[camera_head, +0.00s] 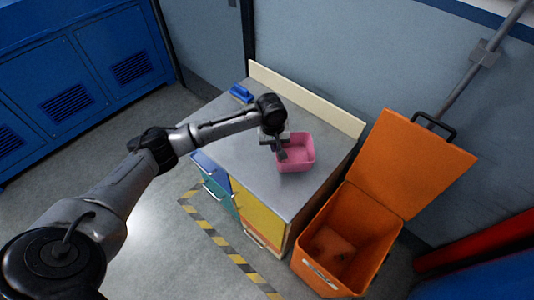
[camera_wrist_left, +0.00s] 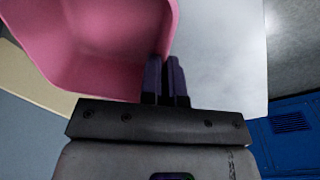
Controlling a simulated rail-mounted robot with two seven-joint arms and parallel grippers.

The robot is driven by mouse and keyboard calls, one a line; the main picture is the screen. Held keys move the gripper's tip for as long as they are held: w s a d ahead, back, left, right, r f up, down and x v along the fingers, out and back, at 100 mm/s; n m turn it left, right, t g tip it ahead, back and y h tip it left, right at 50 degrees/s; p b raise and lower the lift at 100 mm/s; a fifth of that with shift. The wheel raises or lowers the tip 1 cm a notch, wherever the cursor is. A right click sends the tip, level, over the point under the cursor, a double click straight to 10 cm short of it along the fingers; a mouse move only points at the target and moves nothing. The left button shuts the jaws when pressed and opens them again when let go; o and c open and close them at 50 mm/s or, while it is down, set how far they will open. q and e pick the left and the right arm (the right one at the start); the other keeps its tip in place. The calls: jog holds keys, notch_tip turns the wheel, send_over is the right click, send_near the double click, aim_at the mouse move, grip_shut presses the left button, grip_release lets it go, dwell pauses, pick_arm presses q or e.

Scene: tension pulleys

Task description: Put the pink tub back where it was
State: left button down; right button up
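The pink tub (camera_head: 300,158) is at the right part of the grey cabinet top, upright and empty inside. I cannot tell whether it rests on the top or hangs just above it. My left gripper (camera_head: 281,153) is at the tub's left wall. In the left wrist view the gripper's two fingers (camera_wrist_left: 167,78) stand close together with the rim of the tub (camera_wrist_left: 100,45) between them, one finger inside and one outside. The fingertips are partly hidden by the wall. My right gripper is in neither view.
A blue object (camera_head: 241,93) lies at the back left of the cabinet top (camera_head: 245,145). An orange bin (camera_head: 350,235) with its lid raised stands to the right of the cabinet. Blue lockers (camera_head: 85,75) stand at left. The cabinet top's left and middle are clear.

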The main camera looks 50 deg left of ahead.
pick_arm(q)
jog(key=shift+s+a+f+b, duration=0.1)
jog(key=shift+a+f+b, duration=0.4)
jog(key=shift+f, duration=0.55)
jog(key=shift+a+f+b, duration=0.35)
jog(key=shift+a+f, duration=0.35)
jog(key=shift+f, duration=0.35)
jog(key=shift+s+a+f+b, duration=0.1)
jog(key=shift+a+f+b, duration=0.4)
jog(key=shift+f, duration=0.55)
jog(key=shift+a, duration=0.1)
jog(key=c, duration=1.8)
grip_release()
jog(key=shift+f+p, duration=0.1)
jog(key=shift+p, duration=0.2)
jog(key=o, duration=0.5)
jog(key=shift+c, duration=0.2)
